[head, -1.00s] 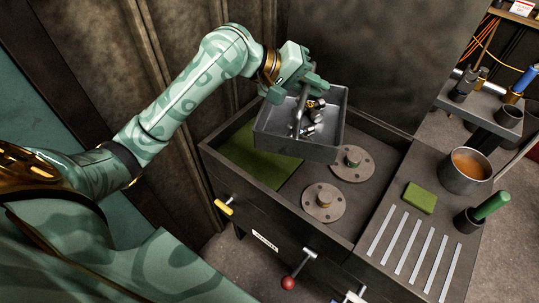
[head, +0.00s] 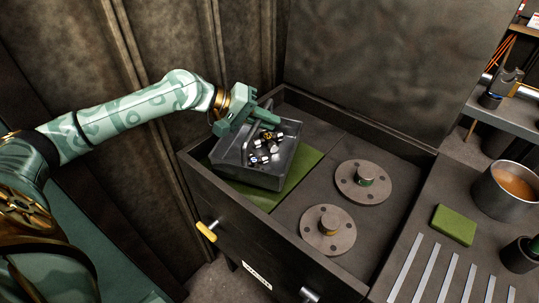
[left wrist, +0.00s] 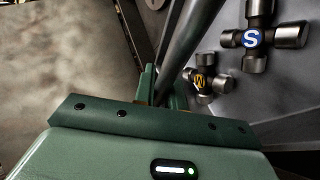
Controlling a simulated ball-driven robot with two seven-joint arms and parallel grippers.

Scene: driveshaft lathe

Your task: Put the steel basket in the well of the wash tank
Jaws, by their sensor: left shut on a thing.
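The steel basket (head: 287,160) is a grey open tray holding several cross-shaped metal joints (head: 266,136). My left gripper (head: 250,123) is shut on the basket's bar handle, also seen in the left wrist view (left wrist: 182,45). The basket is over the green-floored left compartment of the dark wash tank (head: 215,185), inside its outline. The green floor (head: 300,180) shows at the basket's right and front. Whether the basket touches the floor cannot be told. In the left wrist view, two joints show, marked S (left wrist: 252,38) and W (left wrist: 202,80). My right gripper is not in view.
The tank's right part carries two round flanged discs (head: 328,230) (head: 363,183). Beyond it, a slotted bench holds a green block (head: 454,225), a pot of brown liquid (head: 505,190) and a dark cup (head: 520,255). A wall panel stands close behind the tank.

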